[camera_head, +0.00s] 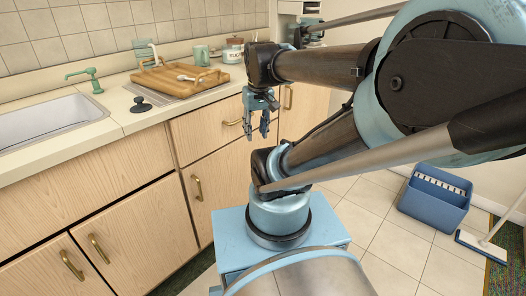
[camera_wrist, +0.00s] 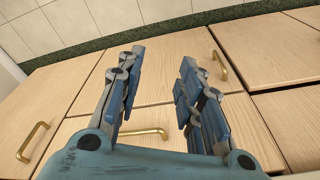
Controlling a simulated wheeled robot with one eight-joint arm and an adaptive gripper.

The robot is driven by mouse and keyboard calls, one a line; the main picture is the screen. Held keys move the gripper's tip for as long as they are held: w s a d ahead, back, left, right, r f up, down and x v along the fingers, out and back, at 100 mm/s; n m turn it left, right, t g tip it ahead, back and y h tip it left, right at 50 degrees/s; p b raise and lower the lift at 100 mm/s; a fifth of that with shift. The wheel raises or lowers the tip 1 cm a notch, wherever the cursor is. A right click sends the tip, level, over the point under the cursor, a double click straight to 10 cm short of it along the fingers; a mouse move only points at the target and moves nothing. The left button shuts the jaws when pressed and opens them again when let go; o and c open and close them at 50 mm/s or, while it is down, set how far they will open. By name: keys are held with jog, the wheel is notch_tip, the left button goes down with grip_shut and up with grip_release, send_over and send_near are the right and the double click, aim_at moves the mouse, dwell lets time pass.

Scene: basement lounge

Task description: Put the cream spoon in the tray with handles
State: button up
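A wooden tray with handles (camera_head: 172,84) lies on the counter, behind and left of my gripper in the head view. A small pale, elongated thing (camera_head: 184,78) lies on the tray and may be the cream spoon; it is too small to be sure. An upright white thing (camera_head: 154,54) also shows at the tray's back edge. My gripper (camera_head: 257,136) hangs in front of the cabinets, right of the tray and apart from it. In the wrist view my gripper (camera_wrist: 163,58) has its fingers wide apart with nothing between them; only cabinet fronts show beyond.
A sink (camera_head: 45,122) with a green faucet (camera_head: 86,78) is at the left. A black stopper-like thing (camera_head: 140,105) sits on the counter. A green mug (camera_head: 201,55) and a labelled canister (camera_head: 232,55) stand behind the tray. A blue bucket (camera_head: 432,203) and mop stand on the floor right.

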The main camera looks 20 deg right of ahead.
jog(key=s+d+f+m, duration=0.1)
jog(key=s+f, duration=0.3)
jog(key=f, duration=0.2)
jog(key=shift+d+f, duration=0.3)
